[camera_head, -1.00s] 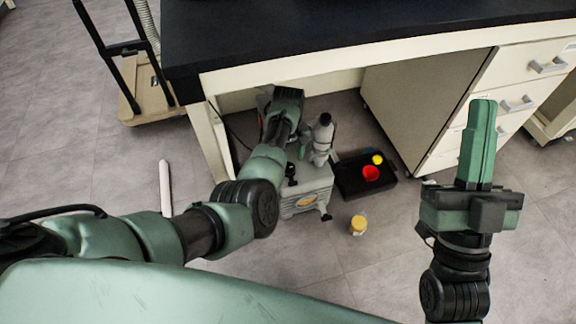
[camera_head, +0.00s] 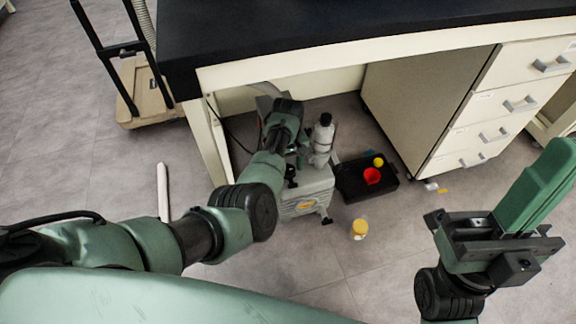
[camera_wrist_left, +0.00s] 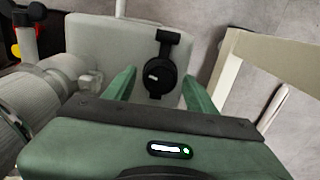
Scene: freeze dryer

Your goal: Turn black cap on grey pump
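The grey pump (camera_head: 305,193) stands on the floor under the bench. In the left wrist view its pale top (camera_wrist_left: 95,40) fills the upper middle. The round black cap (camera_wrist_left: 158,77), with a short tab at its upper edge, lies between the green fingers of my left gripper (camera_wrist_left: 160,90). The fingers are open, with a gap on both sides of the cap. In the head view my left gripper (camera_head: 285,125) hangs over the back of the pump, its fingertips hidden. My right gripper (camera_head: 545,180) is far right, away from the pump; its finger gap is unclear.
A pale cylinder with black top (camera_head: 322,140) stands on the pump, close beside my left gripper. A black tray (camera_head: 352,192) holds a red cup (camera_head: 372,176). A yellow-capped jar (camera_head: 360,228) stands on open floor. The bench top (camera_head: 330,30) and leg (camera_head: 210,140) are close.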

